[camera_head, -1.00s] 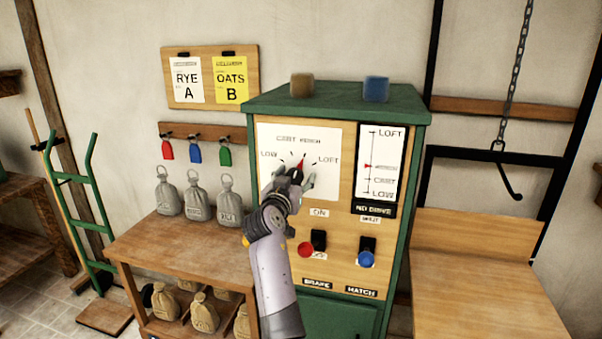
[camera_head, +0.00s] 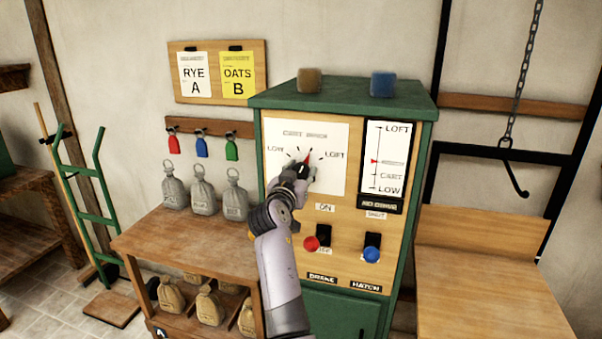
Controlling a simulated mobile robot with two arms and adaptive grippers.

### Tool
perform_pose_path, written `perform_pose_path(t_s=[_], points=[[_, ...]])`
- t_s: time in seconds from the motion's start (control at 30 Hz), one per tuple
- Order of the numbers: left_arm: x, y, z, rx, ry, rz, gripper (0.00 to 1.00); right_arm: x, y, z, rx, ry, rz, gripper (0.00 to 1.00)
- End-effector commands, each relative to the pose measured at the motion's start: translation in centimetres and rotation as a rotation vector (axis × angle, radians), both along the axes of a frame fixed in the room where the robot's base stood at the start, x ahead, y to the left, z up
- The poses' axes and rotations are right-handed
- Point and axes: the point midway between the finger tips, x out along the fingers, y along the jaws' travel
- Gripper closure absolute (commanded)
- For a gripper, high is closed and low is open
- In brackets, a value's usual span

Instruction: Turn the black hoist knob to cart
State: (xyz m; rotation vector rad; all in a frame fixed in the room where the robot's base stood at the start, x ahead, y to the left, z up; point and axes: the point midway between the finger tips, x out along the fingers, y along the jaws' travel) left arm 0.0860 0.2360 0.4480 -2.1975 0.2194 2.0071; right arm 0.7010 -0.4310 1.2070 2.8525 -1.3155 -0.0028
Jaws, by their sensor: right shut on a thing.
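The hoist knob is mostly hidden behind my right gripper (camera_head: 301,172) on the white dial plate (camera_head: 328,180) of the green control cabinet. Its red pointer (camera_head: 307,156) shows above the fingers and points up and slightly right, toward the right-hand word of the blurred top label. LOW stands at the left of the dial and LOFT at the right. My right gripper is shut on the knob, with its arm coming up from below. My left gripper is not in view.
A level scale (camera_head: 385,165) right of the dial has its red arrow between LOFT and CART. Below are a red-knobbed brake lever (camera_head: 311,243) and a blue-knobbed hatch lever (camera_head: 372,255). Grey sacks (camera_head: 203,194) stand on the left bench. A hook (camera_head: 515,180) hangs at right.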

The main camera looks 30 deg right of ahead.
Motion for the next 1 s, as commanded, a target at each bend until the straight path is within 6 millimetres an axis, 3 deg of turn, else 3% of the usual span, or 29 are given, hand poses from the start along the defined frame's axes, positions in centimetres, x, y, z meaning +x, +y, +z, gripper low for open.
perform_pose_path(t_s=[0.47, 1.0], points=[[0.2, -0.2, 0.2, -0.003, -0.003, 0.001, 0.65, 0.0, 0.0, 0.2, -0.073, 0.081, 0.002, 0.91], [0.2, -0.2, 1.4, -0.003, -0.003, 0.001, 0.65, -0.1, -0.1, 0.4, -0.342, 0.392, 0.001, 0.91]])
